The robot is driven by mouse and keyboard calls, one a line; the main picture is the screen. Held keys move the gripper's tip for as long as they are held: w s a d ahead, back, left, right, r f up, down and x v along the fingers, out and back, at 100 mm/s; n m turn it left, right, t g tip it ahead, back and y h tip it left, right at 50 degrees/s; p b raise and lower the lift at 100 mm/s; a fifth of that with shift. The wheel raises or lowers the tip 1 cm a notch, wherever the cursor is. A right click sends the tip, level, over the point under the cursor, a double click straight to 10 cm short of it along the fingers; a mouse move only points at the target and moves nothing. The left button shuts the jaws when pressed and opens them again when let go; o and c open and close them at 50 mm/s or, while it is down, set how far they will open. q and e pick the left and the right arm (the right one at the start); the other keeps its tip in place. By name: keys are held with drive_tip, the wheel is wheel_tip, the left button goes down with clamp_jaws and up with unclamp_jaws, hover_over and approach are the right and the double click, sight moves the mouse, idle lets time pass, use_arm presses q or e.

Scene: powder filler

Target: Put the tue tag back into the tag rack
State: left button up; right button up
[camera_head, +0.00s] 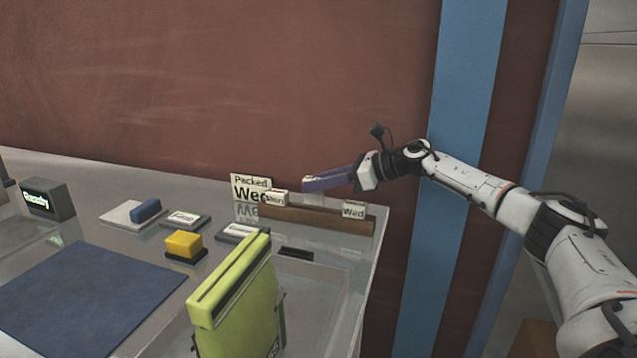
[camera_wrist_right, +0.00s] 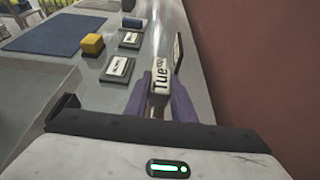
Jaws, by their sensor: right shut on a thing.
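The white Tue tag (camera_wrist_right: 160,80) sits between the purple fingers of my right gripper (camera_wrist_right: 160,98) in the wrist view, its lettering facing the camera. In the head view my right gripper (camera_head: 312,184) is shut on it at the tag rack. The brown tag rack (camera_head: 318,219) stands near the table's back right corner. A Mon tag (camera_head: 275,199) is at its left part and a Wed tag (camera_head: 353,210) at its right end. The gripper is over the stretch between them. I cannot tell whether the Tue tag touches the rack. My left gripper is not in view.
A "Packed Wed" sign (camera_head: 250,190) stands behind the rack's left end. A lime-green bag (camera_head: 235,285) stands in front. A yellow block (camera_head: 184,244), a blue block (camera_head: 146,209), labelled pads and a blue mat (camera_head: 80,295) lie left. A dark slot (camera_head: 297,254) is before the rack.

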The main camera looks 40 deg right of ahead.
sight(319, 206)
drive_tip(key=shift+f+b, duration=1.75)
drive_tip(key=shift+f, duration=0.3)
drive_tip(key=shift+r, duration=0.1)
drive_tip(key=shift+r+p, duration=1.25)
drive_tip(key=shift+r, duration=0.25)
drive_tip(key=shift+f+b, duration=0.25)
drive_tip(key=shift+b, duration=0.05)
idle(0.7)
drive_tip(key=shift+f+b, duration=0.3)
drive_tip(key=shift+f, duration=0.05)
drive_tip(key=shift+f+b, duration=0.9)
drive_tip(key=shift+f, duration=0.1)
drive_tip(key=o, duration=1)
drive_tip(key=shift+c, duration=0.2)
drive_tip(key=shift+o, duration=0.7)
drive_tip(key=shift+f, duration=0.15)
